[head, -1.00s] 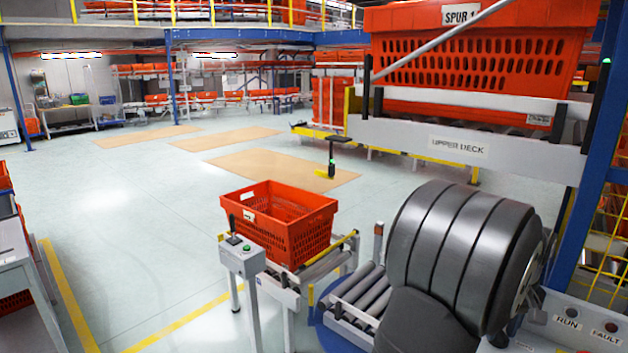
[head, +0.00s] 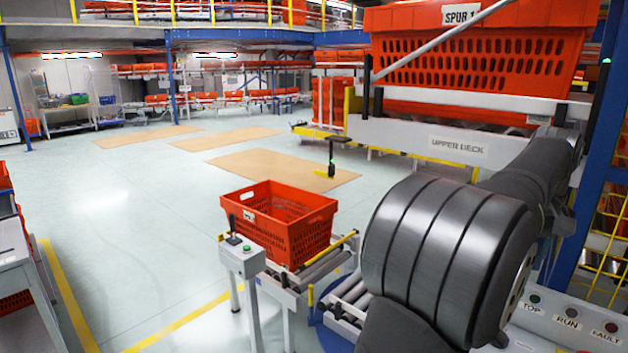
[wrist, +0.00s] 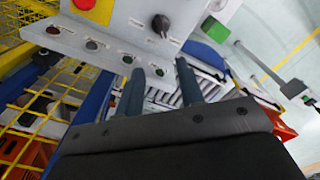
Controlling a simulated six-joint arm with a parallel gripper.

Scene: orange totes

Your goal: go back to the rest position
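My gripper (wrist: 159,67) shows in the wrist view as two blue-grey fingers standing apart. Nothing is between them. They point toward a grey control panel (wrist: 120,45) with several buttons, which lies beyond the fingertips; I cannot tell the exact gap. In the head view, my dark grey arm fills the lower right, and one link reaches up in front of the upper deck's right end. The gripper itself cannot be made out in that view.
An orange tote (head: 290,243) sits on a low roller conveyor (head: 322,268). A button post (head: 243,262) stands in front. Another orange tote (head: 475,60) is on the upper deck (head: 425,138). A blue upright (head: 597,150) and yellow mesh (head: 606,245) stand at right. Open floor lies left.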

